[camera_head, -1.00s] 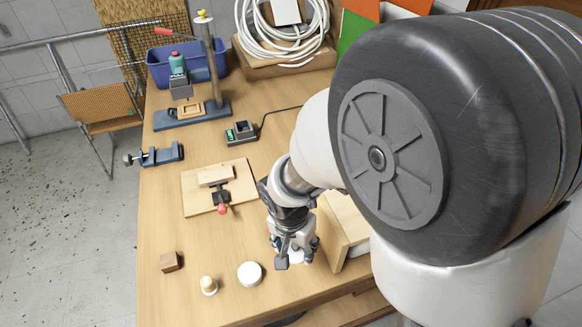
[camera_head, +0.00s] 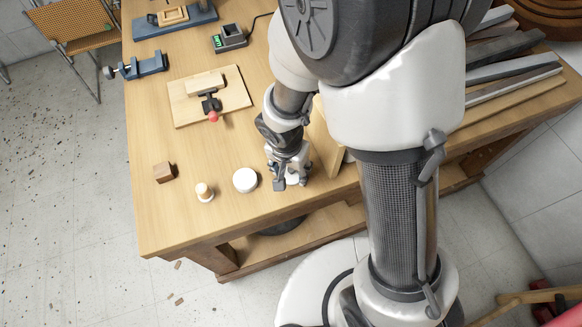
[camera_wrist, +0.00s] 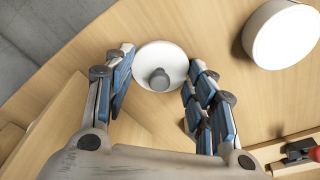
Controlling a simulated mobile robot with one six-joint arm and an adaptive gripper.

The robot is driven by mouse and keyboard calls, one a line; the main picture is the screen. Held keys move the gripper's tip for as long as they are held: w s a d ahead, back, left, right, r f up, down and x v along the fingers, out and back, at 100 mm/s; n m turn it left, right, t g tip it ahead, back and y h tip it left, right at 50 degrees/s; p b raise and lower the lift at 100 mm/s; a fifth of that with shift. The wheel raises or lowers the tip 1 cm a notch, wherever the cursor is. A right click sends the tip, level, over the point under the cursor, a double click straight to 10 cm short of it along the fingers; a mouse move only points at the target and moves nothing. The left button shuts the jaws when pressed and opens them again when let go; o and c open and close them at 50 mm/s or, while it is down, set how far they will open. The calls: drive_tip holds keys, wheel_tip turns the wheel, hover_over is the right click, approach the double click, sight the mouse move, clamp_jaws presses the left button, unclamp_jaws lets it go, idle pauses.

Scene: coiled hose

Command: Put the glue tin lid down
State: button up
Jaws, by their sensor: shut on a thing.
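The glue tin lid (camera_wrist: 160,68) is a white disc with a grey knob, between my fingers in the wrist view. My gripper (camera_wrist: 158,75) is shut on it, fingers at opposite sides of its rim. In the head view my gripper (camera_head: 288,182) points down near the front edge of the bench, and the lid is mostly hidden by the fingers. I cannot tell whether the lid touches the bench top. A white round tin (camera_head: 245,180) stands just left of my gripper; it also shows at the upper right of the wrist view (camera_wrist: 282,36).
The wooden bench (camera_head: 230,222) has free room in front of the tin. A pale knobbed piece (camera_head: 204,192) and a brown block (camera_head: 164,172) stand farther left. A board with a clamp (camera_head: 190,105) lies behind. A wooden box-like piece (camera_head: 326,140) stands close right of my gripper.

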sight(289, 180)
drive_tip(key=shift+f, duration=0.15)
drive_tip(key=o, duration=0.9)
drive_tip(key=shift+c, duration=0.2)
drive_tip(key=s+d+r+n+t+p, duration=0.1)
drive_tip(key=s+d+r+p, duration=0.15)
drive_tip(key=r, duration=0.85)
drive_tip(key=s+d+r+n+p, duration=0.1)
drive_tip(key=d+r+p, duration=0.15)
drive_tip(key=r, duration=0.85)
drive_tip(key=s+d+r+n+t, duration=0.2)
drive_tip(key=s+d+r+n, duration=0.1)
drive_tip(key=s+d+r, duration=0.3)
drive_tip(key=s+r, duration=0.2)
drive_tip(key=s, duration=0.1)
drive_tip(key=shift+s+r+n+y+b, duration=0.25)
drive_tip(key=shift+s+n+y+b, duration=0.05)
drive_tip(key=shift+s+n+y, duration=0.1)
drive_tip(key=shift+w, duration=0.1)
